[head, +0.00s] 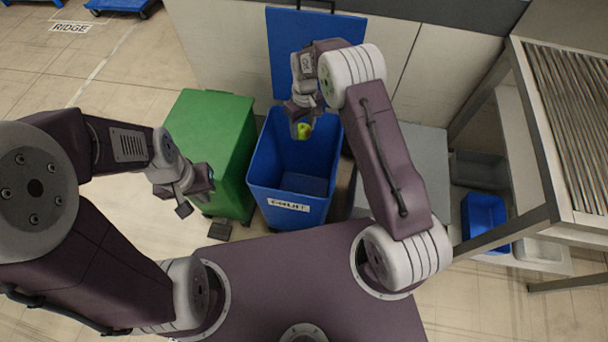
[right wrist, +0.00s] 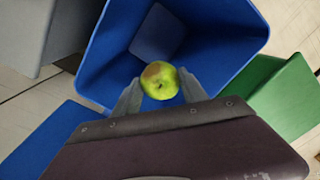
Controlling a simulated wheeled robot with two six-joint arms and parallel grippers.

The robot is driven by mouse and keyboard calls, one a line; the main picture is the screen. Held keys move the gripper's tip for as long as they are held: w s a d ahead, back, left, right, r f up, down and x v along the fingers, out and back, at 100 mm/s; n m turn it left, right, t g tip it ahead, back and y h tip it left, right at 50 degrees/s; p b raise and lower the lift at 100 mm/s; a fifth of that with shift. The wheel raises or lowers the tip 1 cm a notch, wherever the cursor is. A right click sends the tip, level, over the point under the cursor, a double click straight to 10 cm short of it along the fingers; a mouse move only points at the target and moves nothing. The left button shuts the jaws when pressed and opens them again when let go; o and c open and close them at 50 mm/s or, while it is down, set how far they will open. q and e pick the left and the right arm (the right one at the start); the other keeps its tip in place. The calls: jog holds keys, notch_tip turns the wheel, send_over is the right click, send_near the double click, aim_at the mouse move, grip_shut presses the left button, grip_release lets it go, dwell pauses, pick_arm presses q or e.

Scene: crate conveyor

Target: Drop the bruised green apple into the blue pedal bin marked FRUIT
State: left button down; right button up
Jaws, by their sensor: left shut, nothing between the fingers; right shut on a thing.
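The green apple (head: 304,131) with a brown bruise is held by my right gripper (head: 301,128) over the opening of the blue bin (head: 290,205). In the right wrist view the apple (right wrist: 159,81) sits between the two fingertips, with the bin's inside (right wrist: 215,45) below it. The bin carries a white label on its front, partly legible, and its blue lid (head: 285,50) stands open behind. The bin looks empty inside. My left gripper (head: 196,200) is shut and empty, in front of the green bin.
A closed green bin (head: 210,130) stands directly left of the blue bin; it also shows in the right wrist view (right wrist: 280,95). A grey box (head: 420,150) stands to the right. Further right are a roller conveyor (head: 570,110) and a small blue crate (head: 485,215) on a low shelf.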

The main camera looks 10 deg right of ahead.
jog(key=shift+a, duration=0.1)
notch_tip(320, 180, down, 6)
jog(key=b, duration=0.5)
jog(key=shift+f+b, duration=0.15)
jog(key=shift+b, duration=0.25)
jog(key=o, duration=1.5)
jog(key=shift+c, duration=0.2)
jog(key=r+p, duration=0.1)
jog(key=r, duration=0.3)
jog(key=r+p, duration=0.2)
jog(key=r, duration=0.3)
jog(key=shift+w+d+r, duration=0.1)
jog(key=shift+d+r, duration=0.1)
